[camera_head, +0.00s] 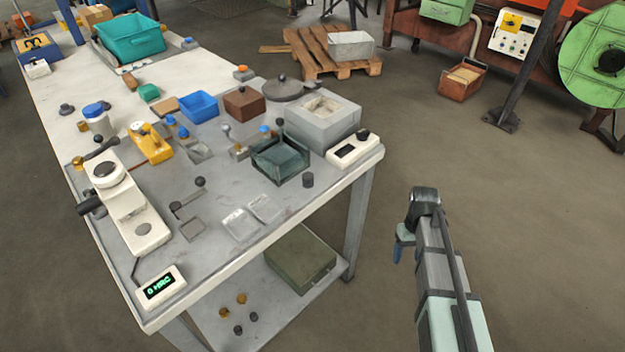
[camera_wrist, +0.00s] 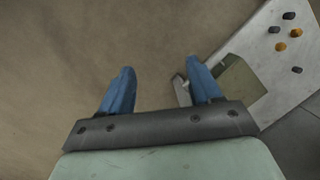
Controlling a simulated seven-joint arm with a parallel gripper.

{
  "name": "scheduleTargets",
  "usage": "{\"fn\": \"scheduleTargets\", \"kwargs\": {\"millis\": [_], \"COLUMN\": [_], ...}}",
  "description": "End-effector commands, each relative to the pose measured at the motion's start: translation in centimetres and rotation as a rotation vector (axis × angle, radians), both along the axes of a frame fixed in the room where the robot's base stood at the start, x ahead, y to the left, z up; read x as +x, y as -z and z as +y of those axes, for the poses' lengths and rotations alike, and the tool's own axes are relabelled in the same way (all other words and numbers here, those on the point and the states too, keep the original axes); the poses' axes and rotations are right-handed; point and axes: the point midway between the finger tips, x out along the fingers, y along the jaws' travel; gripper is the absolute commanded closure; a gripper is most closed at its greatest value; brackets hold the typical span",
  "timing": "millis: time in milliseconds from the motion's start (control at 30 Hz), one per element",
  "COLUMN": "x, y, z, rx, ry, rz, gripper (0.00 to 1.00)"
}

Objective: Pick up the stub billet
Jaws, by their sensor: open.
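A short dark grey cylinder (camera_head: 307,180) stands upright on the bench top near its front right edge; it looks like the stub billet, though I cannot be sure. Similar small dark cylinders (camera_head: 253,317) and brass-coloured ones (camera_head: 241,298) are on the lower shelf, and they also show at the upper right of the wrist view (camera_wrist: 281,46). My gripper (camera_head: 398,250) is off the bench to the right, over the floor, with blue fingers pointing down.
The bench (camera_head: 330,185) has a grey furnace block (camera_head: 325,118), a white control box (camera_head: 353,148) and a dark green open bin (camera_head: 281,160) near the dark cylinder. A green box (camera_head: 300,258) sits on the lower shelf. The floor (camera_head: 530,240) around my arm is clear.

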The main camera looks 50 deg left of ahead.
Motion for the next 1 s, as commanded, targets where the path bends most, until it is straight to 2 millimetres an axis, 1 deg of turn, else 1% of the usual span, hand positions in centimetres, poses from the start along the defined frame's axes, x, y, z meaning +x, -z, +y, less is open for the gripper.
{"fn": "scheduleTargets", "kwargs": {"millis": [33, 167, 200, 267, 300, 467, 600, 667, 700, 800, 900, 1000], "x": [0.2, -0.1, -0.3, -0.7, -1.1, -2.9, -5.2, -6.4, -7.1, -9.2, -11.0, -12.4], "y": [-1.7, -5.8, -7.1, -9.1, -10.5, -16.1, -21.4, -23.6, -25.1, -28.7, -31.7, -33.8], "z": [2.1, 6.6, 7.9, 9.9, 11.3, 16.4, 20.5, 22.1, 23.1, 25.4, 27.0, 28.1], "rx": [0.011, 0.035, 0.042, 0.053, 0.062, 0.092, 0.12, 0.132, 0.141, 0.16, 0.174, 0.186], "ry": [-0.032, -0.114, -0.137, -0.174, -0.2, -0.299, -0.385, -0.423, -0.446, -0.503, -0.549, -0.582], "rz": [-0.011, -0.032, -0.039, -0.047, -0.054, -0.077, -0.096, -0.105, -0.109, -0.122, -0.13, -0.137], "gripper": [0.37, 0.37, 0.37, 0.37, 0.37, 0.37, 0.37, 0.37, 0.37, 0.37, 0.37, 0.37]}}
